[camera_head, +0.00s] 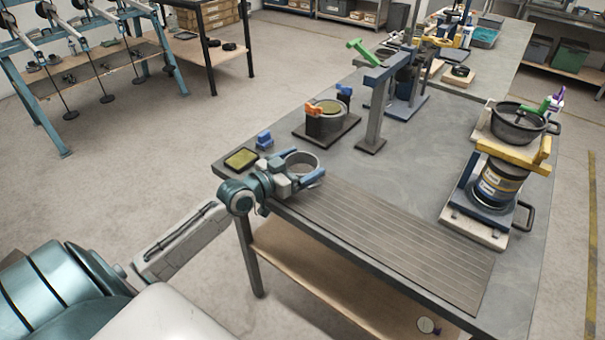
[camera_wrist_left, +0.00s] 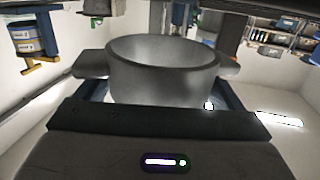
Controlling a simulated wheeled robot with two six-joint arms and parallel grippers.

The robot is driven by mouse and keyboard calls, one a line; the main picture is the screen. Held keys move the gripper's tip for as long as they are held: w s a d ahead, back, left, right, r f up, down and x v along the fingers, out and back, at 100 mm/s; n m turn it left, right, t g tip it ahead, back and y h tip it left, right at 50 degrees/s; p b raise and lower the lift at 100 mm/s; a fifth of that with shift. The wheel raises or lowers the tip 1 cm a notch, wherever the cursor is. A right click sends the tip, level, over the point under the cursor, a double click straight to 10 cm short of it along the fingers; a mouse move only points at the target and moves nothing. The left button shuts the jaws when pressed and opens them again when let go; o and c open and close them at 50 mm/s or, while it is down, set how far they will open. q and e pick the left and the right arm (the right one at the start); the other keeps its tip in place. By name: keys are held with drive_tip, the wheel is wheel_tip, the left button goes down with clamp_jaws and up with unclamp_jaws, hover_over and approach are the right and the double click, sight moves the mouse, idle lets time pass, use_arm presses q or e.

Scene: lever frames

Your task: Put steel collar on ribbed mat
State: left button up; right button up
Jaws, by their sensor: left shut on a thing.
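The steel collar (camera_head: 303,156) is a short, open grey ring near the left end of the table. It fills the middle of the left wrist view (camera_wrist_left: 162,80), with a finger at each side. My left gripper (camera_head: 300,170) is shut on it. The ribbed mat (camera_head: 390,235) is a flat grey-brown grooved sheet along the table's front edge. The collar shows at the mat's far left end; I cannot tell its height above the surface. My right gripper is not in view.
The mat's visible surface is bare. A small yellow-topped tray (camera_head: 241,159) and a blue block (camera_head: 264,140) lie left of the collar. A pot (camera_head: 517,125) stands at the right.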

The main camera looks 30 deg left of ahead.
sight(315, 167)
use_arm(q)
drive_tip(key=f, duration=0.2)
drive_tip(key=f+b, duration=0.1)
drive_tip(key=shift+w+d, duration=0.1)
drive_tip(key=shift+d, duration=0.15)
drive_tip(key=shift+f, duration=0.25)
drive_tip(key=o, duration=1.2)
drive_tip(key=shift+f, duration=0.1)
drive_tip(key=shift+s+a, duration=0.2)
drive_tip(key=shift+s, duration=0.2)
drive_tip(key=p+v, duration=0.5)
drive_tip(key=v, duration=0.6)
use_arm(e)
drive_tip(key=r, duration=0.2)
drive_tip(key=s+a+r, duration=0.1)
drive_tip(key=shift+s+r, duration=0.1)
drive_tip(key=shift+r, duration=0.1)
use_arm(q)
drive_tip(key=shift+s, duration=0.1)
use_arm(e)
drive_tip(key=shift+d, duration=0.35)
